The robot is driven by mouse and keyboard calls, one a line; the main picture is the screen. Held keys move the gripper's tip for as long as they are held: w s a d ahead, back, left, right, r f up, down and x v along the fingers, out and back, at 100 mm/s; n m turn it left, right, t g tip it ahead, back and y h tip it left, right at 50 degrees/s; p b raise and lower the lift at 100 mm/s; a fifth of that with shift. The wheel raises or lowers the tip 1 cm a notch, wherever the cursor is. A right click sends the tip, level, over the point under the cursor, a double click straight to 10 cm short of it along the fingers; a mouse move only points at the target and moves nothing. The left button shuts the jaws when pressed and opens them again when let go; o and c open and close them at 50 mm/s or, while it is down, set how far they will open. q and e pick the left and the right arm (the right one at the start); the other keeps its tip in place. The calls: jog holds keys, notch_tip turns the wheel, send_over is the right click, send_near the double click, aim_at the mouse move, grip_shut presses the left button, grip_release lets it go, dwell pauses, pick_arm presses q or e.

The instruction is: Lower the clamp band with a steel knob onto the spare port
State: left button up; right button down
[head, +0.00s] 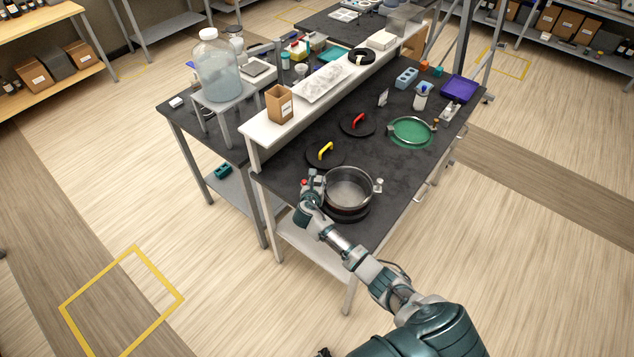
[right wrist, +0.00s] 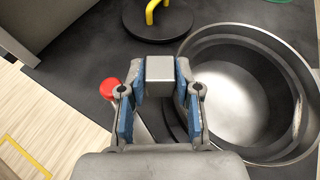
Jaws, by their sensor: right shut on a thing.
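My right gripper (head: 312,188) is shut on a grey lug, which shows between the blue finger pads in the right wrist view (right wrist: 160,76). The lug sits at the left side of the clamp band (head: 328,178), a steel ring around the round steel port (head: 350,196) near the bench's front edge. The band's steel knob (head: 378,184) sticks out on the right. I cannot tell whether the band touches the port or hangs just above it. A red knob (right wrist: 108,88) is left of the fingers. My left gripper is not in view.
A black disc with a yellow handle (head: 325,150) lies behind the port, and one with a red handle (head: 358,124) farther back. A green round port with a ring (head: 412,131) is to the right. A white raised shelf (head: 256,148) runs behind.

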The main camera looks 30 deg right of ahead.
jog(key=shift+f+b, duration=0.6)
jog(key=shift+f, duration=0.4)
dwell(0.5)
jog(key=c, duration=0.7)
grip_release()
jog(key=shift+s, duration=0.15)
jog(key=shift+d, duration=0.1)
jog(key=shift+a+f, duration=0.2)
jog(key=shift+a, duration=0.1)
jog(key=shift+s, duration=0.1)
jog(key=shift+d+r+v, duration=0.1)
jog(key=shift+d+v, duration=0.05)
jog(key=shift+v, duration=1.7)
jog(key=shift+d+r+v, duration=0.1)
jog(key=shift+d+v, duration=0.05)
jog(key=shift+v, duration=1.65)
jog(key=shift+d+r+v, duration=0.15)
jog(key=shift+v, duration=1.7)
jog(key=shift+s, duration=0.15)
